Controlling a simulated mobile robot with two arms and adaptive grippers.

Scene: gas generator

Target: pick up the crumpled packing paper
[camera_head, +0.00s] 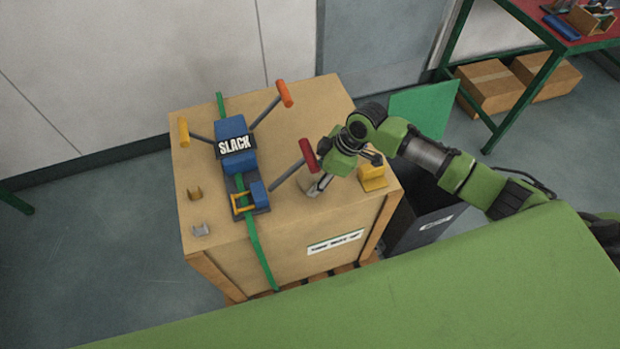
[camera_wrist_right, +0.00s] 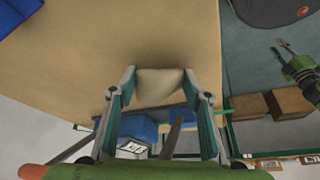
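The crumpled packing paper (camera_wrist_right: 160,87) is a beige lump over the top of the wooden crate. In the right wrist view it sits between the two fingertips of my right gripper (camera_wrist_right: 160,80), which appear to touch it on both sides. In the head view my right gripper (camera_head: 318,186) is low at the crate's front right, beside a red-ended lever; the paper is hard to make out there. A small green and black gripper, seemingly my left (camera_wrist_right: 282,46), shows far off in the right wrist view with its thin fingers apart.
Cardboard boxes (camera_head: 490,85) lie under a red-topped bench.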

